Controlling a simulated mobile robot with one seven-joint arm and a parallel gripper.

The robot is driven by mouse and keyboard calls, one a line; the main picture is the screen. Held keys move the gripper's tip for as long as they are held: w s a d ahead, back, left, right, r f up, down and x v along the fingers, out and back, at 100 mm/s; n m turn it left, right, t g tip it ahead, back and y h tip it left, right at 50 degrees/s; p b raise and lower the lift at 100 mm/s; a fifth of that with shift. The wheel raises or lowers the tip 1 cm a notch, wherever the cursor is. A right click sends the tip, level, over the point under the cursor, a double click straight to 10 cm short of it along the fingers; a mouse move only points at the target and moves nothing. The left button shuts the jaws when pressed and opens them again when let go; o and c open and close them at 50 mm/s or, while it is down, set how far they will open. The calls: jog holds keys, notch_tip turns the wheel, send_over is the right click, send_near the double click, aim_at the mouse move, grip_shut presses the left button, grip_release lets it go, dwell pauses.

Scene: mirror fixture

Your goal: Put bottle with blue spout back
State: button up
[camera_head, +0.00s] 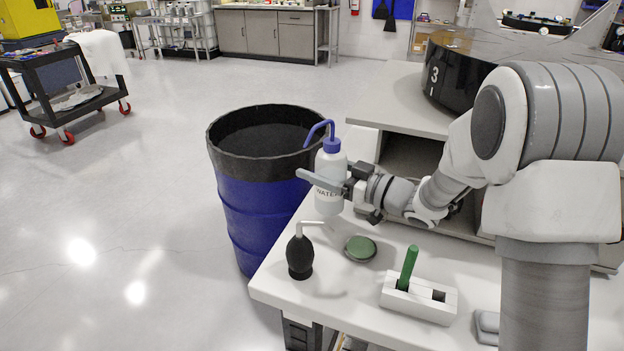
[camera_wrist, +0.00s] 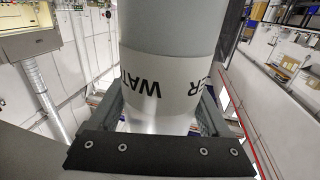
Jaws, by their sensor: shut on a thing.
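The bottle with the blue spout (camera_head: 331,168) is white, with a label reading "WATER", and stands upright in the head view. My gripper (camera_head: 325,184) is shut on it around the middle, fingers pointing left. The bottle is at the far left edge of the white table (camera_head: 345,309), in front of the blue barrel; I cannot tell whether its base touches the table. In the wrist view the bottle (camera_wrist: 170,60) fills the middle between my fingers (camera_wrist: 160,110), its label upside down. Its spout is out of sight there.
A blue barrel (camera_head: 248,215) with a black rim stands beyond the table's left edge. A grey bench (camera_head: 395,100) is behind.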

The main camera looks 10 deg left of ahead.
jog(key=f, duration=0.1)
jog(key=a+f, duration=0.1)
jog(key=a+f+b, duration=0.1)
jog(key=shift+w+f, duration=0.2)
jog(key=shift+w, duration=0.15)
jog(key=shift+d, duration=0.1)
jog(key=shift+f, duration=0.2)
jog(key=o, duration=0.8)
jog(key=shift+r, duration=0.1)
